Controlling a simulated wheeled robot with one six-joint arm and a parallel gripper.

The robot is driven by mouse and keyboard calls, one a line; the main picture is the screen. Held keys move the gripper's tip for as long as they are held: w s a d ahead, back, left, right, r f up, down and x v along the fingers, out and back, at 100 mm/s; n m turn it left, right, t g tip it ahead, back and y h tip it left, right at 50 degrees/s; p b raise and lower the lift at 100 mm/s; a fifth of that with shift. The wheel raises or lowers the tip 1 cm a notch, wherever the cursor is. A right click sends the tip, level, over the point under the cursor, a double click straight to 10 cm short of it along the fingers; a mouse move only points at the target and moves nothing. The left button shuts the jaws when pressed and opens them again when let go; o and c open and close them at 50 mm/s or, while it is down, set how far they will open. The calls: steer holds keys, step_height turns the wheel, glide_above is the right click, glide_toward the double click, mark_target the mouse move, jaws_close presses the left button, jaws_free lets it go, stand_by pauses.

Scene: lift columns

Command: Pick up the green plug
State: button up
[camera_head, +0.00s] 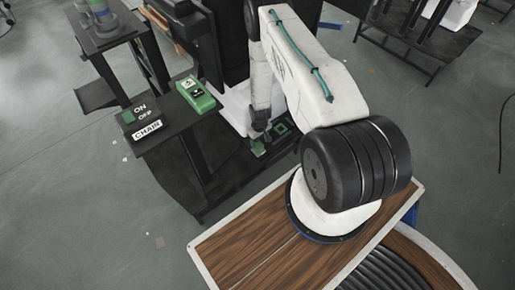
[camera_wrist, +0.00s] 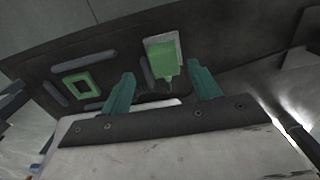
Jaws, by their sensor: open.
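The green plug (camera_wrist: 163,60) is a small green block on a pale square plate on a dark board (camera_wrist: 112,50). In the head view it is a small green shape (camera_head: 258,149) low on the dark stand, just below my gripper (camera_head: 260,137). In the wrist view, my gripper (camera_wrist: 160,72) has its two teal fingers spread apart. The plug appears in the gap between them, nearer the right finger. The fingers look empty; whether they reach down beside the plug I cannot tell.
A green square outline (camera_wrist: 80,85) is on the same board, left of the plug in the wrist view. In the head view, a green box (camera_head: 196,94) and an ON/OFF CHAIR panel (camera_head: 143,120) sit on the stand's upper shelf. Another dark table (camera_head: 420,35) stands at the back right.

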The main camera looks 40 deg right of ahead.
mark_target(258, 145)
steer(key=f, duration=0.4)
steer(key=shift+a+f, duration=0.3)
steer(key=c, duration=1)
steer(key=shift+r, duration=0.55)
steer(key=r, duration=0.2)
steer(key=shift+s+r, duration=0.3)
steer(key=shift+s, duration=0.1)
steer(key=s+r, duration=0.1)
steer(key=s, duration=1.4)
steer(key=shift+d+r, duration=0.2)
steer(key=shift+d, duration=0.05)
